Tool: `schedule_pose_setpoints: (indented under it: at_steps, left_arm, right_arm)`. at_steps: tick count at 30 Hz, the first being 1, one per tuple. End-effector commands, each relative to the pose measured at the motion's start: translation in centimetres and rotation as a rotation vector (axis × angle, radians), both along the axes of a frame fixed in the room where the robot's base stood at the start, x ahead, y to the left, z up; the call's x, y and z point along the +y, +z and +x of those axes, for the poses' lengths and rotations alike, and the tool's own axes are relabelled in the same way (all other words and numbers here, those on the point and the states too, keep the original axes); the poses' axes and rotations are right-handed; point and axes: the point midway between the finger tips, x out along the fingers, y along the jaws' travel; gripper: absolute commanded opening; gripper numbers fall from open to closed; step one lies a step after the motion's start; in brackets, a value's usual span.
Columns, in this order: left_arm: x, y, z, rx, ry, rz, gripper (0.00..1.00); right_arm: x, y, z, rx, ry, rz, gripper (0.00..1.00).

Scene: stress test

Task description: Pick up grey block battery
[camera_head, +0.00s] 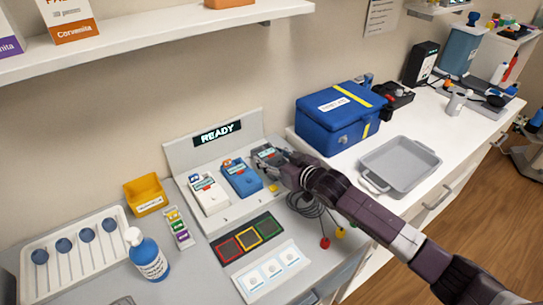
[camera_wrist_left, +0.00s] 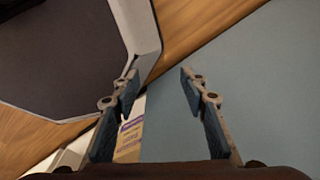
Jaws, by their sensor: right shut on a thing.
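The grey block battery (camera_head: 265,152) is in the right-hand place of the white charging stand (camera_head: 232,207), beside a blue block (camera_head: 241,178) and a white block (camera_head: 209,196). My right gripper (camera_head: 281,162) reaches it from the right and is shut on it. The gripper and wrist hide part of the block, and I cannot tell whether it is lifted. My left gripper (camera_wrist_left: 159,88) is open and empty in the left wrist view. It is outside the head view.
A READY display (camera_head: 217,132) stands behind the blocks. Coloured square pads (camera_head: 248,239) lie in front. Cables (camera_head: 312,205) hang below my right wrist. A blue case (camera_head: 340,118) and a grey tray (camera_head: 400,164) stand to the right. A blue bottle (camera_head: 148,258) stands at left.

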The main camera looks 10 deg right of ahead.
Motion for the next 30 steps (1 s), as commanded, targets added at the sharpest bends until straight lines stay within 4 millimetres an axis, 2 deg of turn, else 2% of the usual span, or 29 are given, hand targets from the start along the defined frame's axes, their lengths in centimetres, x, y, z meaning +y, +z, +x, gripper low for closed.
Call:
schedule_pose_setpoints:
  at_steps: [2, 3, 8, 17, 21, 23, 30]
  left_arm:
    - [0.0, 0.0, 0.0, 0.000, 0.000, 0.000, 0.40]
    - [0.0, 0.0, 0.0, 0.000, 0.000, 0.000, 0.40]
    - [0.0, 0.0, 0.0, 0.000, 0.000, 0.000, 0.40]
    - [0.0, 0.1, 0.0, 0.000, 0.000, 0.000, 0.40]
    - [0.0, 0.6, 0.0, 0.000, 0.000, 0.000, 0.40]
    - [0.0, 0.3, 0.0, 0.000, 0.000, 0.000, 0.40]
    - [0.0, -0.1, 0.0, 0.000, 0.000, 0.000, 0.40]
  right_arm:
    - [0.0, 0.1, 0.0, -0.003, 0.000, 0.001, 0.18]
    - [0.0, 0.0, 0.0, 0.000, 0.000, 0.000, 0.51]
    - [0.0, 0.0, 0.0, 0.000, 0.000, 0.000, 0.67]
    - [0.0, 0.2, 0.0, 0.000, -0.001, -0.001, 0.67]
    - [-0.1, 1.6, 0.0, -0.002, 0.000, -0.002, 0.67]
    - [-0.4, 1.4, -0.8, 0.001, 0.000, 0.000, 0.67]
    - [-1.9, 2.8, -4.5, 0.002, 0.000, -0.002, 0.67]
